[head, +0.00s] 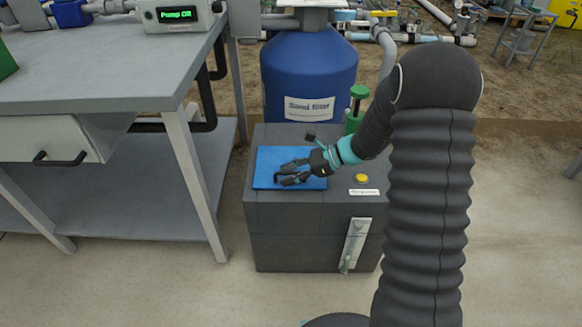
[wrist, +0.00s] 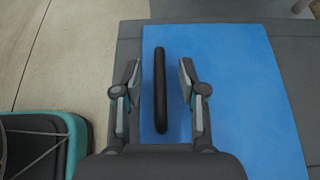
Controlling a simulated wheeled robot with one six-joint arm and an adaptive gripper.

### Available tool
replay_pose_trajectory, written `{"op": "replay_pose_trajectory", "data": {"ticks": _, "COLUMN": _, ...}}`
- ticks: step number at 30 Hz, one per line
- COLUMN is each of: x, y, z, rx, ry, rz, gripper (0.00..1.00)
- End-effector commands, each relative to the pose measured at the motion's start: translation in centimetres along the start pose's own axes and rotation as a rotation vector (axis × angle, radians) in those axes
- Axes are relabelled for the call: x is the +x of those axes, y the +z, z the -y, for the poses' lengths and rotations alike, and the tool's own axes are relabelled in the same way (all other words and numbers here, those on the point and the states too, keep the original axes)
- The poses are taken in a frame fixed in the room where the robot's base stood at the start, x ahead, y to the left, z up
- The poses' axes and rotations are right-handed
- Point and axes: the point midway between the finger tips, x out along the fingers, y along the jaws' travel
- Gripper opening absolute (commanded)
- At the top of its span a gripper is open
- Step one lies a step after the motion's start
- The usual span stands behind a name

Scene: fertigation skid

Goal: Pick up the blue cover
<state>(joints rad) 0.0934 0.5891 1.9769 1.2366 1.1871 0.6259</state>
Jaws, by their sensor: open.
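The blue cover (head: 264,172) is a flat blue panel lying on top of a dark grey box (head: 313,235). In the wrist view the blue cover (wrist: 245,80) fills the middle and right, with a black bar handle (wrist: 160,90) running lengthwise on it. My gripper (head: 282,174) is over the cover in the head view and hides part of it. In the wrist view my open gripper (wrist: 160,88) has one finger on each side of the handle, with a gap on both sides. I cannot tell how far the fingertips are above the cover.
A yellow button (head: 361,179) and a white label are right of the cover on the box top. A green-topped part (head: 357,97) and the blue sand filter (head: 309,70) stand behind. A grey workbench (head: 110,70) is close on the left. Open floor lies in front.

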Motion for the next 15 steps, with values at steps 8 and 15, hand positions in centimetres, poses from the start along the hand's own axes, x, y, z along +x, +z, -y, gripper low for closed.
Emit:
{"op": "replay_pose_trajectory", "data": {"ticks": 8, "x": -0.03, "y": 0.01, "z": -0.01, "rx": 0.000, "ry": 0.000, "rz": 0.000, "gripper": 0.00}}
{"op": "replay_pose_trajectory", "data": {"ticks": 15, "x": -0.06, "y": 0.07, "z": 0.01, "rx": -0.001, "ry": 0.000, "rz": 0.001, "gripper": 0.00}}
